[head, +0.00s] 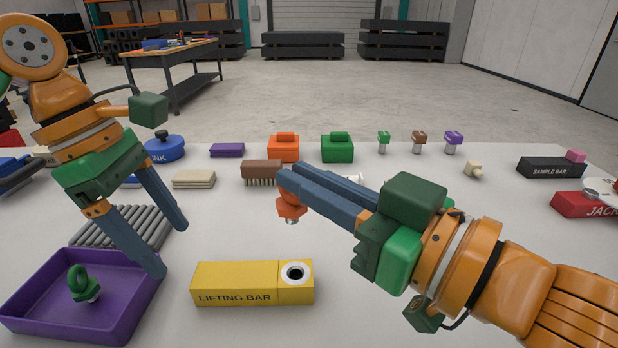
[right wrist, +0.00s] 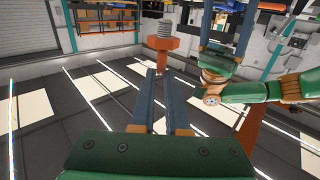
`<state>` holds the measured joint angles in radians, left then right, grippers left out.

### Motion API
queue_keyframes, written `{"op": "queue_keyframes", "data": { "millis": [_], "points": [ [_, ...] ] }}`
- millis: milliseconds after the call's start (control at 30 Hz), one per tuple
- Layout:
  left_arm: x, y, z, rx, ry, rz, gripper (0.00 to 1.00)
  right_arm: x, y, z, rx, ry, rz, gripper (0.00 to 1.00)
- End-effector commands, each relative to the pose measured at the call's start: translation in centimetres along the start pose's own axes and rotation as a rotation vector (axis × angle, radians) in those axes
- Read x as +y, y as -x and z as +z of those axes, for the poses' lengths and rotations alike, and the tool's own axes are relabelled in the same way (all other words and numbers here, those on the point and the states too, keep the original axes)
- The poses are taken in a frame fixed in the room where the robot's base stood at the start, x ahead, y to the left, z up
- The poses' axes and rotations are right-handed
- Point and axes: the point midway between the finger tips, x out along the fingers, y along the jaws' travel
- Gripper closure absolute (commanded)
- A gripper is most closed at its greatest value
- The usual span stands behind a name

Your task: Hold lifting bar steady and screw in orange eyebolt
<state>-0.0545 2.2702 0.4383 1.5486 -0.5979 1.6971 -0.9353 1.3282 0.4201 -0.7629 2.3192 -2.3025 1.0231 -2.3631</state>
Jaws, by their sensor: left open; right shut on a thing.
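The yellow lifting bar (head: 235,285) lies on the pale table at the front centre. Its right end has a round threaded-looking hole (head: 296,272) facing up, and the hole is empty. My right gripper (head: 283,180) is shut on the orange eyebolt (head: 291,208), held above the bar with its shank pointing down. In the right wrist view the orange eyebolt (right wrist: 162,44) sits at the fingertips with its grey thread visible. My left gripper (head: 169,248) is open and empty, left of the bar and apart from it, near the purple tray's right edge.
The purple tray (head: 120,325) at front left holds a green eyebolt (head: 84,285). A grey roller rack (head: 125,228) lies behind it. A brush (head: 262,172), orange and green boxes, and small stamps stand further back. A red jack (head: 580,205) is at right.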

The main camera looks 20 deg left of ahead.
Motion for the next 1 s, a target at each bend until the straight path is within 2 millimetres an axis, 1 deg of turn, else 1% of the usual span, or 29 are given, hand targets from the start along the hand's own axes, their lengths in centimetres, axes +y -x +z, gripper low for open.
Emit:
{"op": "queue_keyframes", "data": {
  "millis": [300,400,567,800,833,867,900,1000],
  "points": [
    [-0.1,-5.8,0.1,-0.005,-0.005,-0.005,0.2,0.0,0.0,0.0,0.0,0.0,0.0,1.0],
    [-0.1,-7.1,0.1,-0.005,-0.005,-0.004,0.2,0.0,0.0,0.0,0.0,0.0,0.0,1.0],
    [0.0,-8.2,0.2,-0.007,-0.005,-0.002,0.2,0.0,0.0,0.0,0.0,0.0,0.0,1.0],
    [0.0,-8.4,0.2,-0.008,-0.005,-0.001,0.2,0.0,0.0,0.0,0.0,0.0,0.0,1.0],
    [0.0,-8.4,0.2,-0.008,-0.005,-0.001,0.23,0.0,0.0,0.0,0.0,0.0,0.0,1.0],
    [0.0,-8.3,0.2,-0.008,-0.005,-0.001,0.31,0.0,0.0,0.0,0.0,0.0,0.0,1.0],
    [0.0,-8.3,0.2,-0.008,-0.005,-0.001,0.42,0.0,0.0,0.0,0.0,0.0,0.0,1.0],
    [0.0,-8.3,0.2,-0.008,-0.005,0.0,0.65,0.0,0.0,0.0,0.0,0.0,0.0,1.0]
  ]
}}
